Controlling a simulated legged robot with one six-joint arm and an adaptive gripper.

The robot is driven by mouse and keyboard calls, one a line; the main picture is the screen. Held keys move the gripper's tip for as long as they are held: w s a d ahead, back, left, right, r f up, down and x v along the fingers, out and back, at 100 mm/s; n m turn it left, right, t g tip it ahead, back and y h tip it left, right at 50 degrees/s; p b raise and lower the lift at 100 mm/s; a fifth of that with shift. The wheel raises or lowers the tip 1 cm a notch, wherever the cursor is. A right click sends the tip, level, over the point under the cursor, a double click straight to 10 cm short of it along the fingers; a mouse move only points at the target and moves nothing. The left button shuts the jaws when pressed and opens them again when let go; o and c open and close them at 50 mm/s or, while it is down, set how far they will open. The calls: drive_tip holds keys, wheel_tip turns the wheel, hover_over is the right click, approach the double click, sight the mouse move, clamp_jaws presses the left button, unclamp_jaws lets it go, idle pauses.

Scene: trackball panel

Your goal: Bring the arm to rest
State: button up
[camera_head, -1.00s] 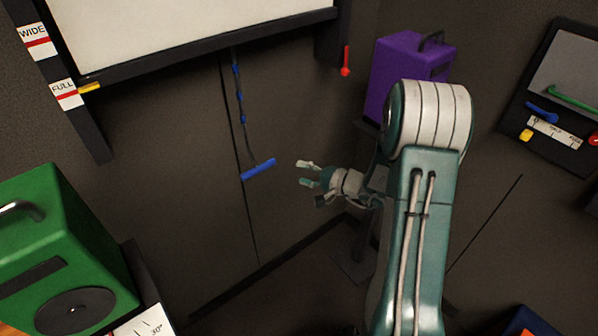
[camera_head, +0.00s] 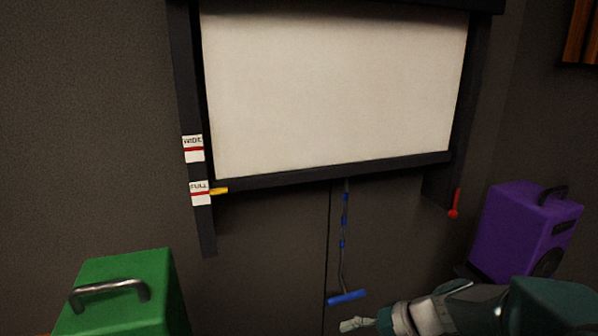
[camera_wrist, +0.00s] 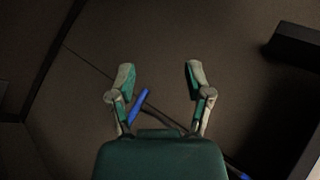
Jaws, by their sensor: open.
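My gripper (camera_wrist: 158,80) is open and empty in the wrist view, its two fingers spread apart with dark wall beyond them. The blue bar handle (camera_wrist: 140,106) shows behind the left finger there, apart from the jaws as far as I can see. In the head view, part of my gripper (camera_head: 357,324) shows at the bottom edge, just below and right of the blue bar handle (camera_head: 347,297). The handle hangs on a dark cord (camera_head: 344,215) with blue marks. My arm (camera_head: 520,305) enters from the lower right, and most of it is out of frame.
A pale screen (camera_head: 330,90) in a dark frame fills the upper middle. A yellow pointer (camera_head: 218,191) sits by the FULL label (camera_head: 201,194), with a red lever (camera_head: 454,203) on the right. A green box (camera_head: 125,290) stands lower left and a purple box (camera_head: 515,230) right.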

drive_tip(key=s+d+r+n+t+h, duration=0.1)
drive_tip(key=s+d+r+h, duration=0.1)
drive_tip(key=s+h, duration=0.3)
drive_tip(key=s+d+r+n+t+h, duration=0.1)
drive_tip(key=s+r+h, duration=0.3)
drive_tip(key=s, duration=0.5)
drive_tip(key=shift+s+d+r+n+h, duration=0.15)
drive_tip(key=shift+d+r+n+h, duration=0.25)
drive_tip(key=shift+d+r+n, duration=0.35)
